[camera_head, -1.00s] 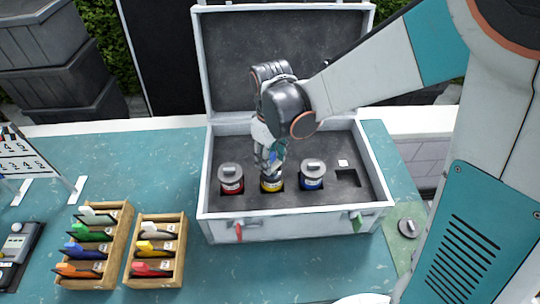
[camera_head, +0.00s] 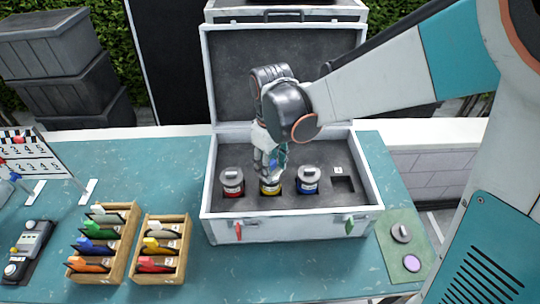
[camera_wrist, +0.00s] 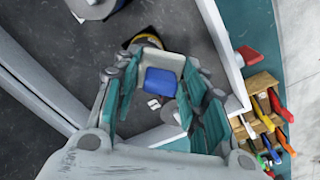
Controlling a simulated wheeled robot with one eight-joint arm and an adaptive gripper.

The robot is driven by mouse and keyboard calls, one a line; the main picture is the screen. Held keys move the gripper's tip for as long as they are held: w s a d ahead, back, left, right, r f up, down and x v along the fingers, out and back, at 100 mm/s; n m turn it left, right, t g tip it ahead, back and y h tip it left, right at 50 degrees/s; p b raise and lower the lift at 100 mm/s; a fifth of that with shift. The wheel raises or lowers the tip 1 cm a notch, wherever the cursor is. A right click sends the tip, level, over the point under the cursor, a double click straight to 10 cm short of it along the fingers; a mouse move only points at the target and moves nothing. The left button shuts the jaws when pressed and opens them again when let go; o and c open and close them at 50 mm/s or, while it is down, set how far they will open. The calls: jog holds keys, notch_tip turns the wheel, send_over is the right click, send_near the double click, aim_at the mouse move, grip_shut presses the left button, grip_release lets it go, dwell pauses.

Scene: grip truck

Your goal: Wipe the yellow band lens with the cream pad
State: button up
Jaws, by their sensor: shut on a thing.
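The yellow band lens (camera_head: 270,188) stands upright in the open case, between a red band lens (camera_head: 232,182) and a blue band lens (camera_head: 308,181). My gripper (camera_head: 270,172) is directly above it, pointing down. In the wrist view, my gripper (camera_wrist: 160,92) is shut on the cream pad (camera_wrist: 172,62), which has a blue part (camera_wrist: 160,82). The yellow band lens (camera_wrist: 148,40) shows just beyond the pad, mostly hidden by it. The pad is at or very near the lens top; I cannot tell whether they touch.
The case (camera_head: 290,228) has raised walls and an open lid behind. Its right slot (camera_head: 343,184) is empty. A green mat (camera_head: 393,254) holds a grey cap (camera_head: 401,232) and a purple disc (camera_head: 411,263). Wooden racks (camera_head: 160,277) with coloured cards stand at left.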

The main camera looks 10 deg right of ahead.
jog(key=shift+r+p, duration=0.9)
jog(key=shift+r, duration=0.7)
